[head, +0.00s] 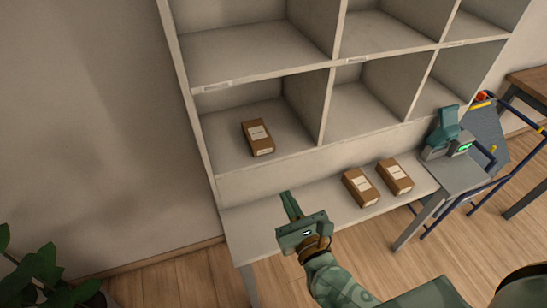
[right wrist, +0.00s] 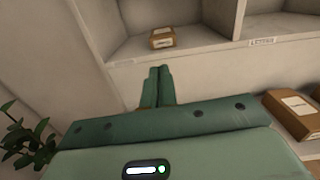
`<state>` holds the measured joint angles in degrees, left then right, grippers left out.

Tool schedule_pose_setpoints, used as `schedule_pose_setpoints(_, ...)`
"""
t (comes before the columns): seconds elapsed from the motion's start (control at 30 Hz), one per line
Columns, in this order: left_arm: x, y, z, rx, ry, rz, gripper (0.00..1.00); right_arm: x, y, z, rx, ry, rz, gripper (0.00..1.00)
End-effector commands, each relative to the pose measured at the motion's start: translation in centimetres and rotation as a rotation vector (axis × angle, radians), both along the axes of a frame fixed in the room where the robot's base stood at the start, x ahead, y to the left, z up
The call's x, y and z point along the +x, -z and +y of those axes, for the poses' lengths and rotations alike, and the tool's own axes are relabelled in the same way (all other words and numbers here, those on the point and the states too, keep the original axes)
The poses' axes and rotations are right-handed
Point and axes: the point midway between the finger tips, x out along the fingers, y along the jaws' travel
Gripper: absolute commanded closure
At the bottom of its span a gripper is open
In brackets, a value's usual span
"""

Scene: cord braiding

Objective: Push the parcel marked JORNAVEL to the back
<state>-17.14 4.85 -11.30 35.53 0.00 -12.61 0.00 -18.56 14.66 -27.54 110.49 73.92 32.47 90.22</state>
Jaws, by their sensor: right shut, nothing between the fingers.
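A brown cardboard parcel (head: 258,138) with a white label stands in the lower left compartment of the pigeonhole rack. It also shows in the right wrist view (right wrist: 163,38), beyond my fingertips. Two similar parcels lie on the ledge below, a left one (head: 361,188) and a right one (head: 395,176). The print on all the labels is too small to read, so I cannot tell which is marked JORNAVEL. My right gripper (head: 288,198) is shut and empty, in front of and below the compartment, apart from every parcel. My left gripper is out of view.
The rack (head: 270,163) has upright dividers and a raised front edge under the compartments. A teal device (head: 445,132) with a green display stands at the ledge's right end. A blue-framed cart (head: 487,130) is at the right. A plant (head: 40,270) stands at lower left.

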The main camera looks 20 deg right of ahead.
Motion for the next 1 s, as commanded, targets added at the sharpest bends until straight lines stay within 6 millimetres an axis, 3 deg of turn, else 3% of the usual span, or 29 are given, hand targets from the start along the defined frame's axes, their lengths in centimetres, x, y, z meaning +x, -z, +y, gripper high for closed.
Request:
schedule_pose_setpoints(0.23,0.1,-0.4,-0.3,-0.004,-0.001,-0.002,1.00,2.4,0.0,-0.2,0.056,0.023,0.008,1.00)
schedule_pose_setpoints(0.7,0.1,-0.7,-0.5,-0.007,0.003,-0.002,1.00,11.8,0.1,0.1,0.051,0.021,0.008,1.00)
schedule_pose_setpoints(1.0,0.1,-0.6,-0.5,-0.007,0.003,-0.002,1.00,14.0,0.2,0.2,0.050,0.020,0.010,1.00)
